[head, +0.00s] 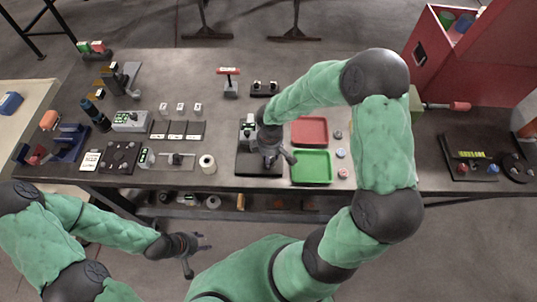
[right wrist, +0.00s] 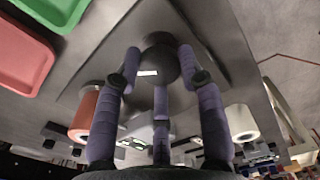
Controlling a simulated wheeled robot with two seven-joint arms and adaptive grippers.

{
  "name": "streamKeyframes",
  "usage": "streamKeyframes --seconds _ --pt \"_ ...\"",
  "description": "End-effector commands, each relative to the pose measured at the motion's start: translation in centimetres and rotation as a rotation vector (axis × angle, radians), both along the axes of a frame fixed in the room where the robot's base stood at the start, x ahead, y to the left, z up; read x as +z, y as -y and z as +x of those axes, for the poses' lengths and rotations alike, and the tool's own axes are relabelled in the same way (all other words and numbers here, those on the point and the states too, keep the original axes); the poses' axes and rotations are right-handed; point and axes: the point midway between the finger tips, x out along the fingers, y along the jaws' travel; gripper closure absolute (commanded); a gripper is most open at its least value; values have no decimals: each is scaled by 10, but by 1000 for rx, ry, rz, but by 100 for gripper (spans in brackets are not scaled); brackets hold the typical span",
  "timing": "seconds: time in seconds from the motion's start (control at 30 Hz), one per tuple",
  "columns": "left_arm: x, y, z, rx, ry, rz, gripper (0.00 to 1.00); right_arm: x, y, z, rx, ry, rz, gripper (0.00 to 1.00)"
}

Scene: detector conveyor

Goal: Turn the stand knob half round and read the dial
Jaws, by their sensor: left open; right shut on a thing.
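The stand has a dark base plate (head: 250,169) near the table's front edge, left of the two trays. A small device with a green-and-white face (head: 247,127) stands at its back; I cannot read a dial value. My right gripper (head: 275,158) is over the plate. In the right wrist view its purple fingers are closed around a dark round knob (right wrist: 158,62) with a white mark. The knob is hidden under the gripper in the head view. My left gripper (head: 192,245) is open and empty, low in front of the table.
A red tray (head: 310,131) and a green tray (head: 311,167) lie just right of the stand. A white roll (head: 208,164) stands to its left. Several devices fill the table's left part. A red cabinet (head: 455,60) is at the back right.

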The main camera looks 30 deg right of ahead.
Motion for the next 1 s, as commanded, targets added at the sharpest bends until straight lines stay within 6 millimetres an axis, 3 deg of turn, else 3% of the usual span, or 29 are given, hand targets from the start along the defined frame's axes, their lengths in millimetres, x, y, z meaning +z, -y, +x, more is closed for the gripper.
streamKeyframes --seconds 0.03,0.6,1.0 --pt "5 0 0 0 0 0 54 -2 1 -9 46 -27 -3 93" --pt "34 0 0 0 0 0 54 -2 4 -6 548 -24 -1 93" --pt "45 0 0 0 0 0 54 -2 5 -3 727 -19 -3 92"
